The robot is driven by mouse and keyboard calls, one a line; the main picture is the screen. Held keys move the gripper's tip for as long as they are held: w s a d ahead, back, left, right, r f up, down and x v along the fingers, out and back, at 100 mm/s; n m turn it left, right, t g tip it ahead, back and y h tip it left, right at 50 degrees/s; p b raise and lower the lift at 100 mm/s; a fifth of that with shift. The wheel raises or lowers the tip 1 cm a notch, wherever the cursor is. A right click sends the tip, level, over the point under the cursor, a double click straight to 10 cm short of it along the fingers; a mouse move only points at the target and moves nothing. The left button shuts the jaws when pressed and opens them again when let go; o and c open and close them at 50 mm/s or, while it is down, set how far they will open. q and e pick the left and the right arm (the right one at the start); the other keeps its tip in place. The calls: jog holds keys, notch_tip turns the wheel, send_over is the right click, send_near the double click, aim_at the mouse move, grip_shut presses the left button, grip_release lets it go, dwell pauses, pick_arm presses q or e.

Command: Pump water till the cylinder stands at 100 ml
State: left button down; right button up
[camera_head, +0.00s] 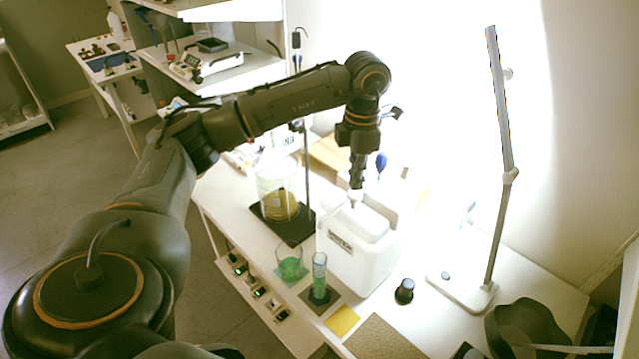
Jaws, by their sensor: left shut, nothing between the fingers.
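A white water container (352,262) with a dark label stands on the white bench. My left gripper (356,190) points down at the top of the container, near where its pump would be, with its fingers shut and empty. Whether the fingertips touch the container top I cannot tell. A slim graduated cylinder (319,272) stands upright just left of the container on a dark green square. It looks green inside; its level marks are too small to read.
A green-tinted beaker (289,264) stands left of the cylinder. A larger beaker with yellowish contents (278,204) stands behind on a dark base with a rod. A small black knob-like object (404,291), a yellow square (342,320) and a lamp stand (462,291) are to the right and front.

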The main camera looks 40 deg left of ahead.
pick_arm(q)
jog(key=shift+r, duration=0.1)
notch_tip(320, 180, up, 6)
jog(key=p, duration=0.4)
dwell(0.5)
